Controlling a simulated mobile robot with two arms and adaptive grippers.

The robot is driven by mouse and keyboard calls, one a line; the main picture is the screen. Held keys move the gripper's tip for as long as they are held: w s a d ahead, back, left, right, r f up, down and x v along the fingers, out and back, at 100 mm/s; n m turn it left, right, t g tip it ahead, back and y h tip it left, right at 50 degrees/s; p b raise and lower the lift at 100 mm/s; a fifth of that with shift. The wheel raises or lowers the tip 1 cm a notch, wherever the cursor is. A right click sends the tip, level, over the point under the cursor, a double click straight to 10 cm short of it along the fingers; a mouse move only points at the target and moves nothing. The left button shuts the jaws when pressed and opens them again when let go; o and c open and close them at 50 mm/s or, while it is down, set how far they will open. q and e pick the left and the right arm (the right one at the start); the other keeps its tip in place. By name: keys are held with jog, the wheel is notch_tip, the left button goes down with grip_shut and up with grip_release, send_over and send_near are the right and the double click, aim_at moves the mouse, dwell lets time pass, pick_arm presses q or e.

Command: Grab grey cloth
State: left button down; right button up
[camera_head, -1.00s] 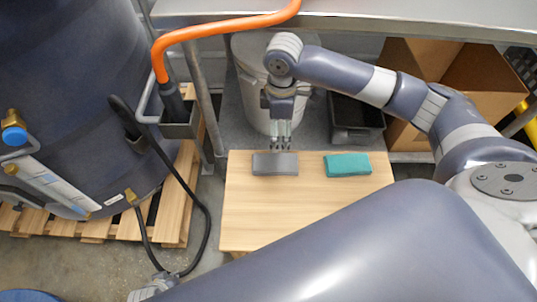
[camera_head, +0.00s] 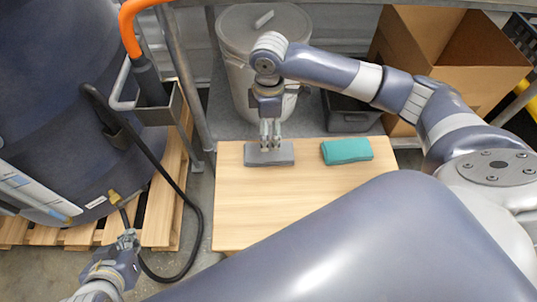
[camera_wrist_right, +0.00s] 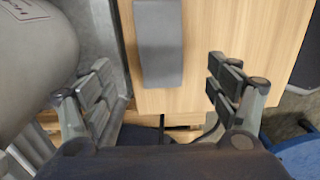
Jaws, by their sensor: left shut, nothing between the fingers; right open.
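The grey cloth (camera_head: 269,155) is a flat folded block on the wooden table, near its far edge at the left. It also shows in the right wrist view (camera_wrist_right: 159,45), between and ahead of the fingers. My right gripper (camera_head: 270,143) is open above the cloth, its fingertips overlapping the cloth's far edge in the head view. In the wrist view, the right gripper's fingers (camera_wrist_right: 163,82) are spread wide and empty. I cannot tell whether they touch the cloth. My left gripper (camera_head: 128,238) is shut and empty at the lower left, away from the cloth.
A green cloth (camera_head: 346,150) lies to the right on the wooden table (camera_head: 245,215). A lidded grey bin (camera_head: 240,80), a dark crate (camera_head: 350,115) and a cardboard box (camera_head: 450,75) stand behind. A black hose (camera_head: 165,160) loops near my left gripper.

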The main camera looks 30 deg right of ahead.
jog(key=b, duration=0.2)
send_over(269, 154)
jog(key=w, duration=0.1)
jog(key=f, duration=0.5)
jog(key=shift+d, duration=0.25)
jog(key=shift+f, duration=0.3)
notch_tip(269, 154, down, 2)
jog(key=shift+f+b, duration=0.1)
jog(key=shift+b, duration=0.55)
notch_tip(269, 154, down, 3)
jog(key=shift+r+b, duration=0.2)
jog(key=shift+b, duration=0.4)
pick_arm(q)
jog(key=w+d+r+t+h, duration=0.2)
jog(key=w+r+t, duration=0.2)
jog(key=r, duration=0.5)
jog(key=w+d+r+t+h, duration=0.2)
jog(key=w+d+r+t, duration=0.1)
jog(key=r+t, duration=0.5)
notch_tip(269, 154, up, 3)
jog(key=shift+w+f+m+t, duration=0.2)
jog(key=shift+w+m+t, duration=0.1)
jog(key=shift+w, duration=0.5)
pick_arm(e)
jog(key=shift+c, duration=0.6)
jog(key=c, duration=1)
